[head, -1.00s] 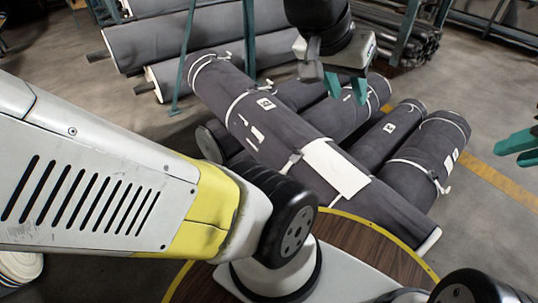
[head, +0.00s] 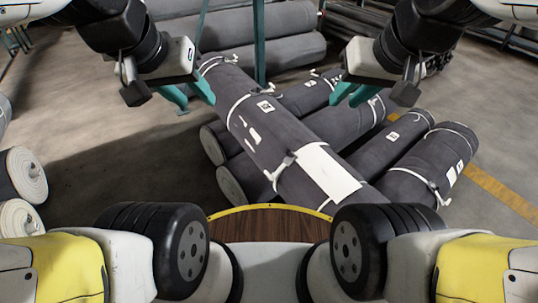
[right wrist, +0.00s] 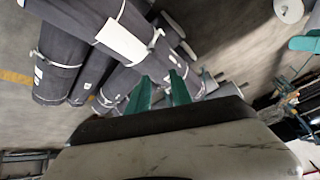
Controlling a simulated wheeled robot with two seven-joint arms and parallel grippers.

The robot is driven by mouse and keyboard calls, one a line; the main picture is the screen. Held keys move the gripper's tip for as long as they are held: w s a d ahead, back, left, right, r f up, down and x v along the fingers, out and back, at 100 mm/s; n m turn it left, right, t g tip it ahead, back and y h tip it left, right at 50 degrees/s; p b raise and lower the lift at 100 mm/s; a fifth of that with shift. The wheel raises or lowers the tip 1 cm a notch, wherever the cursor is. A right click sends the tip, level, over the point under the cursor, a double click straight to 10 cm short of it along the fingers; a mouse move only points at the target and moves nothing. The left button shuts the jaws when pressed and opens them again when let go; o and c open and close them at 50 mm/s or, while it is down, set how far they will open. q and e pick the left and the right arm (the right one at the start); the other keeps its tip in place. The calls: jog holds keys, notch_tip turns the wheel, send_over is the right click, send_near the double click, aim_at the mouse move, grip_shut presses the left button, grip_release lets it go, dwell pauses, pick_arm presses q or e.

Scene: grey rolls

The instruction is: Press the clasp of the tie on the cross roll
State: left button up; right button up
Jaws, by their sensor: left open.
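The grey cross roll (head: 262,125) lies diagonally over other rolls in the head view, with white ties around it. A tie (head: 285,163) with a small pale clasp (head: 270,175) at its left side sits beside a white sheet (head: 328,170). The right wrist view shows the cross roll (right wrist: 75,12), the sheet (right wrist: 122,42) and a clasp-like piece (right wrist: 156,38). My left gripper (head: 188,98) is open and empty, left of the roll's far end. My right gripper (head: 354,93) is open and empty, seen in front of the rolls right of the cross roll.
Several lower rolls (head: 408,145) lie under and beside the cross roll. More rolls rest on a rack (head: 290,55) behind, with a teal post (head: 258,45). Floor (head: 110,165) is clear at left. A round wooden surface (head: 268,222) is in front.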

jog(key=shift+c, duration=0.3)
jog(key=c, duration=0.3)
jog(key=shift+w+r, duration=0.1)
jog(key=shift+w, duration=0.2)
grip_shut()
jog(key=w+f+m+g, duration=0.2)
jog(key=w+f+m, duration=0.1)
jog(key=w, duration=0.9)
jog(key=w+f+m+g, duration=0.1)
jog(key=w+f+m, duration=0.25)
jog(key=w, duration=0.75)
jog(key=w+a+f+m+g+h, duration=0.1)
jog(key=w+f+m, duration=0.1)
jog(key=w+f, duration=0.3)
jog(key=w+a+f+m+h, duration=0.1)
jog(key=w+f, duration=0.4)
jog(key=f, duration=0.7)
jog(key=w+a+f+m+g, duration=0.1)
jog(key=w+f+m, duration=0.2)
jog(key=w+f, duration=0.2)
notch_tip(320, 180, down, 4)
jog(key=shift+r+g+h, duration=0.1)
jog(key=shift+g+h, duration=0.2)
jog(key=shift+h, duration=0.1)
jog(key=shift+a, duration=0.1)
